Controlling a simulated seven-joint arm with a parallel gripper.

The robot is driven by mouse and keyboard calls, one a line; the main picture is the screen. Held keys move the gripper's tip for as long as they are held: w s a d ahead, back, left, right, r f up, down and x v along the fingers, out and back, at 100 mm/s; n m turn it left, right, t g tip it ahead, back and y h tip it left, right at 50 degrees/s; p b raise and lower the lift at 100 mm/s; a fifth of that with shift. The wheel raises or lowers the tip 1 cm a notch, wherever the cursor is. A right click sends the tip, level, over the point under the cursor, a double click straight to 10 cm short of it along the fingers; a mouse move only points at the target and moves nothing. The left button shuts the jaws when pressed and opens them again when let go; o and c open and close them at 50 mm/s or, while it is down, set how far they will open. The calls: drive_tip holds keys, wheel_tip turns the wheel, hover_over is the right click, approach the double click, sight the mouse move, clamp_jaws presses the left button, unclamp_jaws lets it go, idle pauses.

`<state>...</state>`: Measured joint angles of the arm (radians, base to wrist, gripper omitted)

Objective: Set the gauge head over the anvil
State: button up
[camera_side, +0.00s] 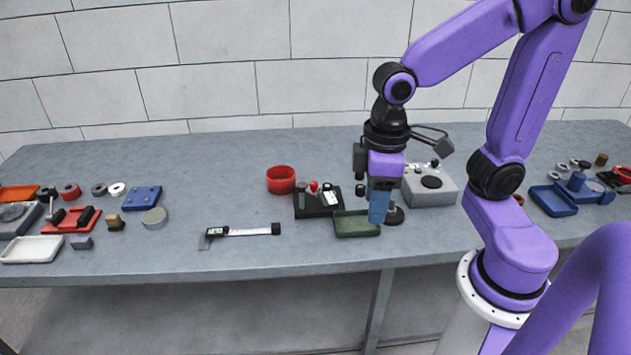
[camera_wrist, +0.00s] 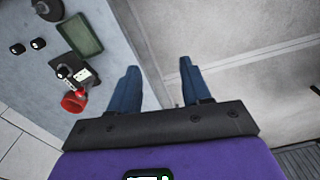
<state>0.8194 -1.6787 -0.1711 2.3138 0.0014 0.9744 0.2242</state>
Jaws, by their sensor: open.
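My gripper (camera_side: 379,208) points down with blue fingers near the bench's front, by the right end of the green tray. In the wrist view my gripper (camera_wrist: 160,88) has its fingers wide apart with nothing between them. A dark round-based piece with a short upright (camera_side: 394,214) stands just right of the fingers, partly hidden by them; it may be the gauge stand. A grey box with a black disc on top (camera_side: 445,190) stands behind to the right. I cannot tell for sure which pieces are the gauge head and the anvil.
The green tray (camera_side: 357,224), a black control box (camera_side: 318,204) and a red bowl (camera_side: 281,180) lie left of my gripper. A caliper (camera_side: 245,231) lies farther left. Several trays and small parts crowd both bench ends. The bench (camera_side: 210,185) is clear around the caliper.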

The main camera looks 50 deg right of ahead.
drive_tip(key=w+d+r+m, duration=0.25)
drive_tip(key=w+m, duration=0.65)
drive_tip(key=w, duration=0.5)
drive_tip(key=m, duration=1)
approach(314, 183)
wheel_tip(314, 183, down, 8)
drive_tip(key=shift+a+f, duration=0.2)
drive_tip(key=shift+f, duration=0.05)
drive_tip(key=shift+w, duration=0.1)
clamp_jaws()
